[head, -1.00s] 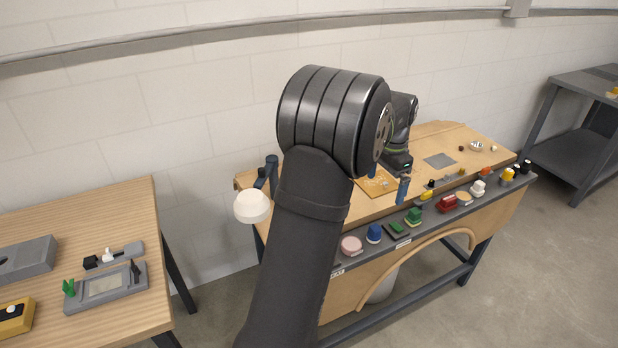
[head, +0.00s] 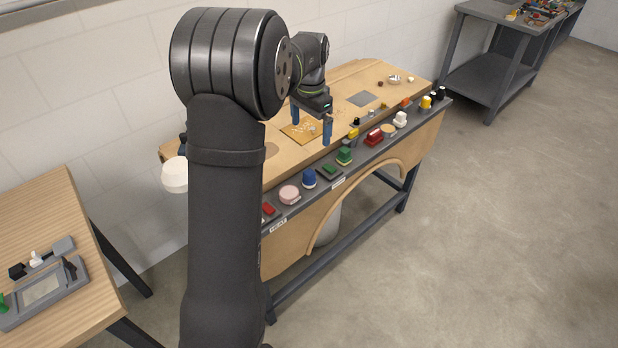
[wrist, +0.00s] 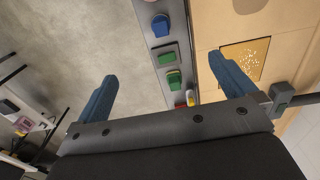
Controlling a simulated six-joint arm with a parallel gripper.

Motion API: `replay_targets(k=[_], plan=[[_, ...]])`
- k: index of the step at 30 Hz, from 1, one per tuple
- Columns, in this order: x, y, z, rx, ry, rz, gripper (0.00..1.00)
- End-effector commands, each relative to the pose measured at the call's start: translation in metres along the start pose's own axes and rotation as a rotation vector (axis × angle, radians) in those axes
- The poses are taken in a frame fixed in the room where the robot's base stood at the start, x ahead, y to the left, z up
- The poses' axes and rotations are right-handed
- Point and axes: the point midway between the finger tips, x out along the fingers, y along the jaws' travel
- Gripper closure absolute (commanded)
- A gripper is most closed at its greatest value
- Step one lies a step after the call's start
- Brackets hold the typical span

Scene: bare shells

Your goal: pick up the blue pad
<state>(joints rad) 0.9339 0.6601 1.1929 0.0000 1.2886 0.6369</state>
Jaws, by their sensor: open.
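The blue pad (head: 309,179) is a small rounded blue block on the dark front ledge of the wooden bench. It stands between a pink round piece (head: 290,194) and a flat green piece (head: 329,171). In the wrist view the blue pad (wrist: 160,25) is near the top edge, on the grey strip. My gripper (head: 311,122) is open and empty above the bench, behind and to the right of the blue pad. In the wrist view its two blue fingers (wrist: 162,68) are wide apart, and the pad lies beyond their tips, not between them.
A taller green block (head: 344,156), a yellow piece (head: 353,133) and a red piece (head: 374,137) stand along the same ledge. Another wooden table (head: 65,215) is at left.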

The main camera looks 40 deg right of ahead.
Motion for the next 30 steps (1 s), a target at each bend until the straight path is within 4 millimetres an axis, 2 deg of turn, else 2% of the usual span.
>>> replay_targets(k=[9, 13, 15, 23, 26, 30], plan=[[0.000, 0.000, 0.000, 0.000, 0.000, 0.000, 0.00], [0.000, 0.000, 0.000, 0.000, 0.000, 0.000, 0.26], [0.000, 0.000, 0.000, 0.000, 0.000, 0.000, 0.35], [0.000, 0.000, 0.001, 0.000, 0.004, 0.002, 0.35], [0.004, -0.001, 0.009, 0.008, 0.046, 0.017, 0.35], [0.015, -0.004, 0.034, 0.020, 0.182, 0.043, 0.35]])
